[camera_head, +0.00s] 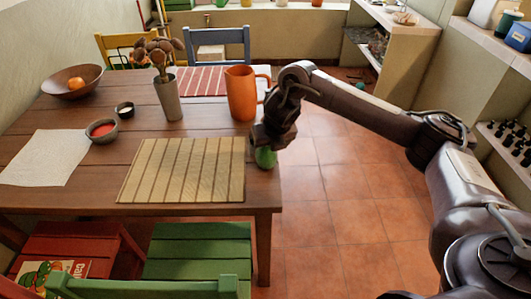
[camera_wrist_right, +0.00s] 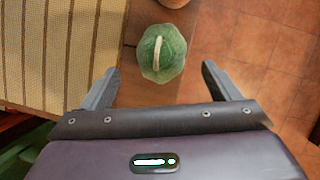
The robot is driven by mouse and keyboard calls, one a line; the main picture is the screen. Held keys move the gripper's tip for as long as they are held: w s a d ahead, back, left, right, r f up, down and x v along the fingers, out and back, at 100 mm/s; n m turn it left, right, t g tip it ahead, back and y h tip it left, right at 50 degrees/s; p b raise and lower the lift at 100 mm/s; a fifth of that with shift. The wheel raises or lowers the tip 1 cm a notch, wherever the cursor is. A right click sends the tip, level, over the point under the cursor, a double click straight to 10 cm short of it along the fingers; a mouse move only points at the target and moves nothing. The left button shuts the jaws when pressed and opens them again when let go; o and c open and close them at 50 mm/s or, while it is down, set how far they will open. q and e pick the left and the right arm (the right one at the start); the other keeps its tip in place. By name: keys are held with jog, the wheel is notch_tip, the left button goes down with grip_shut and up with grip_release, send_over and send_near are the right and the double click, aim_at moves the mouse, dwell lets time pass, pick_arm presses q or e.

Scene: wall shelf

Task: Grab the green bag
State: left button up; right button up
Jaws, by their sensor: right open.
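The green bag (camera_head: 265,157) sits at the right edge of the wooden table in the head view, partly hidden by my right gripper above it. In the right wrist view the green bag (camera_wrist_right: 161,53) shows whole, with a pale strip across its top. My right gripper (camera_head: 269,140) is over the bag. In the right wrist view its two fingers (camera_wrist_right: 157,86) are spread apart, and the bag lies just beyond the fingertips, roughly centred between them. Nothing is held. My left gripper is not in view.
A striped placemat (camera_head: 183,170) lies left of the bag. An orange pitcher (camera_head: 241,94) stands behind it, near my right arm. A grey vase (camera_head: 168,98) stands farther left. The table's (camera_head: 200,210) right edge is close by, with open tiled floor beyond.

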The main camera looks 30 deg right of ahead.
aim_at(269, 150)
jog(key=x, duration=0.3)
jog(key=shift+s+d, duration=0.1)
jog(key=shift+s, duration=0.1)
jog(key=shift+w+f, duration=0.3)
jog(key=shift+f, duration=0.45)
jog(key=c, duration=0.8)
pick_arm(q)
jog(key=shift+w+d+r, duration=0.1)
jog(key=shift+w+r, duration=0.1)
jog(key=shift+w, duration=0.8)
pick_arm(e)
jog(key=shift+w, duration=0.1)
jog(key=c, duration=0.5)
